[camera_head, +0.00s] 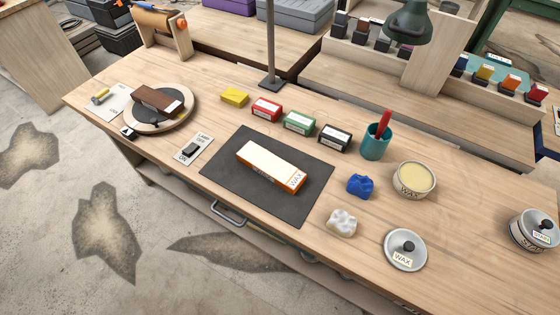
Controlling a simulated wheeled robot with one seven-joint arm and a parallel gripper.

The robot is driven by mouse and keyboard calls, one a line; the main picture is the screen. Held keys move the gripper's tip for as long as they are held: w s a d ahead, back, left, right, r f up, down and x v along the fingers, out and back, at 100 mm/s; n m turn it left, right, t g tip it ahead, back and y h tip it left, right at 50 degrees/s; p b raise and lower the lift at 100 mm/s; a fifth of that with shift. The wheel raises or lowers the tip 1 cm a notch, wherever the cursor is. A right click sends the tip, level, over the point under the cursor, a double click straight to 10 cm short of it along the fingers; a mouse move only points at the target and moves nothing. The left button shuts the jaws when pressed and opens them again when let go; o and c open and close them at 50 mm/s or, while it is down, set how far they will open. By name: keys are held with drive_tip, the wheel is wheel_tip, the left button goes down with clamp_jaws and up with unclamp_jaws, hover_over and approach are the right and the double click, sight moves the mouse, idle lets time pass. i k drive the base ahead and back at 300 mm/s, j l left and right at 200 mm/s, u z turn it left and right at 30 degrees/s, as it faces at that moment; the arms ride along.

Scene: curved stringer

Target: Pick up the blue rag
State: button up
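The blue rag (360,186) is a small crumpled bundle lying on the wooden workbench (310,250), right of the dark mat. A white crumpled rag (342,223) lies just in front of it, apart from it. An open tin of yellowish wax (414,181) stands to its right. A teal cup (375,143) with a red-handled tool stands behind it. Nothing covers the blue rag. My gripper is not in view.
An orange and white box (271,167) lies on the dark mat (270,198). Several coloured blocks, including a black one (334,136), line the mat's back. A WAX lid (404,249) lies at front right, and a lidded jar (534,230) stands far right. A lamp (408,22) overhangs the back.

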sight(358, 186)
drive_tip(key=j+z, duration=0.1)
drive_tip(key=z, duration=0.85)
drive_tip(key=j+z, duration=0.3)
drive_tip(key=k+j+z, duration=0.3)
drive_tip(key=j+z, duration=0.3)
drive_tip(key=k+j+z, duration=0.3)
drive_tip(key=k+j, duration=0.15)
drive_tip(key=j, duration=0.25)
drive_tip(key=k+j+z, duration=0.1)
drive_tip(key=j, duration=0.3)
drive_tip(key=i, duration=0.2)
